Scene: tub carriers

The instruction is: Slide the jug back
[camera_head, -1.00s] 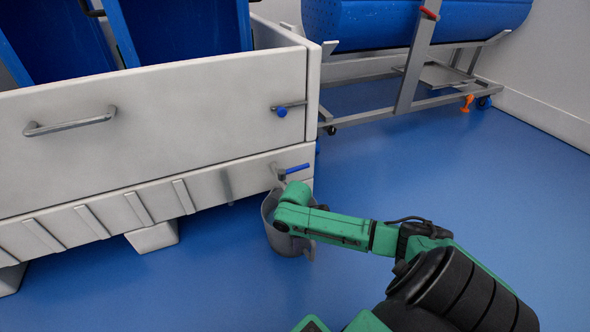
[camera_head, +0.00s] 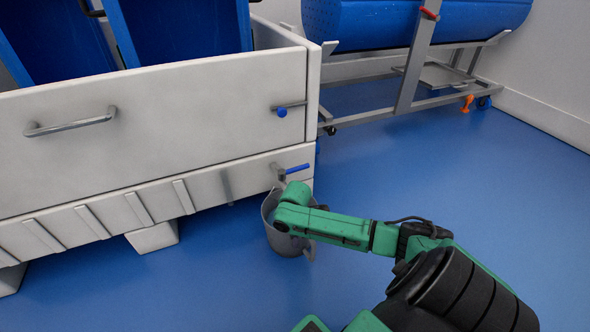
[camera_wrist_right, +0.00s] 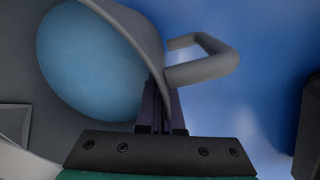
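The grey jug (camera_head: 283,242) stands on the blue floor at the front right corner of the white tub, below a tap with a blue lever (camera_head: 298,169). My right gripper (camera_head: 284,222) reaches over it from the right and hides part of its rim. In the right wrist view the jug (camera_wrist_right: 125,22) shows from above, with a light blue round surface inside and its handle at the right. The fingers of my right gripper (camera_wrist_right: 161,108) are close together on the jug's wall beside the handle; their tips are partly hidden. My left gripper is out of view.
The white tub (camera_head: 160,110) with a metal handle and blue bins inside fills the left, raised on feet (camera_head: 154,237). A metal frame (camera_head: 412,70) on wheels carries a blue drum (camera_head: 410,22) at the back. The floor on the right is clear.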

